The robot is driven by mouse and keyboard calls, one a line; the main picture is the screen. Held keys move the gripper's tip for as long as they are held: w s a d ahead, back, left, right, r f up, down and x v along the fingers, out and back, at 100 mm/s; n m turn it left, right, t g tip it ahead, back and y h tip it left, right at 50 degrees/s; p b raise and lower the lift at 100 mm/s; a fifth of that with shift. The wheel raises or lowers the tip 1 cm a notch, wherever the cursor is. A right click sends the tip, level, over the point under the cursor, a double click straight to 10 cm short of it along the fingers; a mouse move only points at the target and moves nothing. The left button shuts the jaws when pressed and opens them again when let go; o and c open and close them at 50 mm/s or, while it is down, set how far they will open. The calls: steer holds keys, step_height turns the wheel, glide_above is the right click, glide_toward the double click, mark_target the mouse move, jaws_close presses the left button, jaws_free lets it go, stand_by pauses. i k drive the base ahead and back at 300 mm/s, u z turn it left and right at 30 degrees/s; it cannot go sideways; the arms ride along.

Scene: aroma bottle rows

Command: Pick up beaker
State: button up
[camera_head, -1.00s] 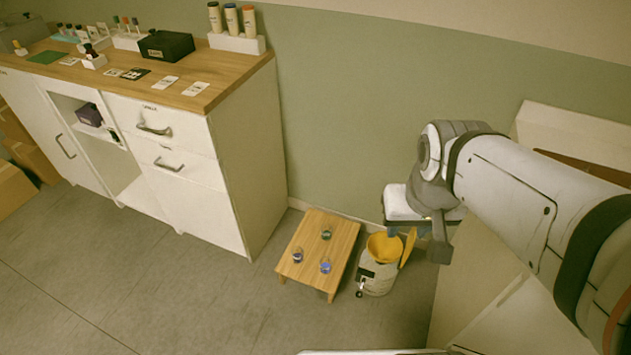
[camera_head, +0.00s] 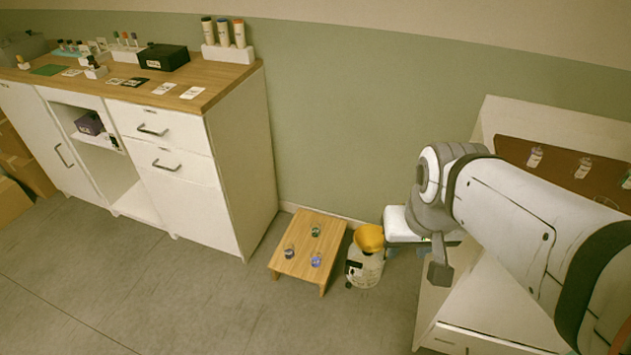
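Three small clear beakers stand on a low wooden table. One with green contents (camera_head: 315,231) is at the back, one with dark contents (camera_head: 289,252) is at the front left, and one with blue-violet contents (camera_head: 316,260) is at the front right. The low table (camera_head: 327,238) stands on the floor in the middle of the view. My gripper (camera_head: 440,273) hangs at the end of my white and grey arm, to the right of the table and apart from the beakers. It is small and dark, and its fingers cannot be made out.
A pale bin with a yellow top (camera_head: 369,238) stands right of the low table. A white-topped stool (camera_head: 402,226) is behind my gripper. A white cabinet with a wooden top (camera_head: 215,84) is at left. A white unit with a brown surface (camera_head: 512,150) and labelled clear containers is at right. Floor in front is clear.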

mark_target(316, 255)
steer(key=z, duration=0.05)
steer(key=i, duration=0.9)
steer(key=u, duration=0.05)
